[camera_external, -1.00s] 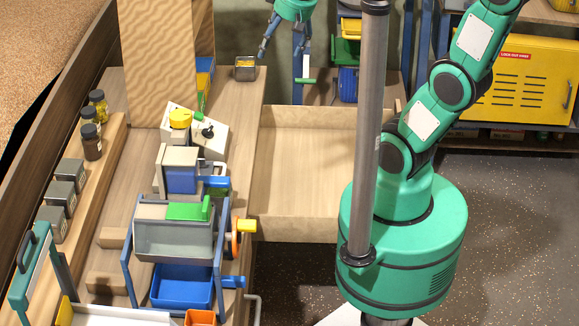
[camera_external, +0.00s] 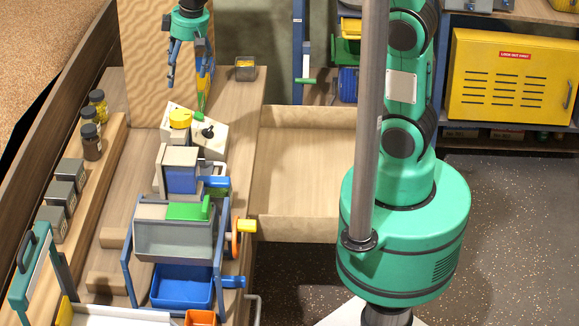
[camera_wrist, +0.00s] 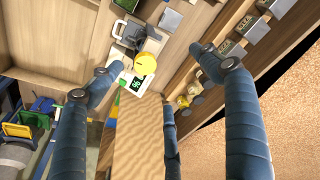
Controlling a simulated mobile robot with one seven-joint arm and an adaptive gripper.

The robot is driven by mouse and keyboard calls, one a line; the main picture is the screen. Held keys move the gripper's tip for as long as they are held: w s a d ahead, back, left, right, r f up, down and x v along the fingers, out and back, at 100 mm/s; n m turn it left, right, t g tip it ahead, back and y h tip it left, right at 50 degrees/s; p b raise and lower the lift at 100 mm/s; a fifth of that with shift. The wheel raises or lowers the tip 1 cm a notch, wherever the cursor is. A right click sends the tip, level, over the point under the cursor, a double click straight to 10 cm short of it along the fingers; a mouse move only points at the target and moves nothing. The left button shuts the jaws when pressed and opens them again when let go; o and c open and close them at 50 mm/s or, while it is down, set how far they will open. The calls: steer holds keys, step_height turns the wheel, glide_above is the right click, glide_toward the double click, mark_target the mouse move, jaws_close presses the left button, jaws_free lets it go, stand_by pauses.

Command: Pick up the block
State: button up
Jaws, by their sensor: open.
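No single thing is plainly the block. The candidates I see are several small dark grey labelled cubes (camera_external: 70,172) on the left ledge and a green piece (camera_external: 189,208) on top of the grey hopper (camera_external: 172,238). The grey cubes also show at the upper right of the wrist view (camera_wrist: 232,48). My gripper (camera_external: 187,86) is open and empty, pointing down in front of the tall wavy-grained board (camera_external: 155,70) at the back of the bench.
Jars (camera_external: 91,142) line the left ledge. A blue tray (camera_external: 182,290) sits under the hopper. The open wooden drawer (camera_external: 305,165) looks empty.

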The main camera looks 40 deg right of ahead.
steer(key=w+a+f+n+g+p, duration=0.1)
steer(key=w+a+f+n+p, duration=0.15)
steer(key=a+f, duration=1.1)
steer(key=n+g+h+p, duration=0.1)
steer(key=n+p, duration=0.1)
steer(key=p, duration=0.1)
glide_above(119, 230)
step_height(119, 230, down, 13)
steer(key=shift+s+d, duration=0.1)
steer(key=shift+s, duration=0.1)
steer(key=shift+f+p, duration=0.3)
steer(key=shift+f, duration=4)
steer(key=shift+f, duration=0.1)
steer(key=shift+w+f+p, duration=0.15)
steer(key=shift+f+p, duration=0.25)
steer(key=shift+f, duration=2.1)
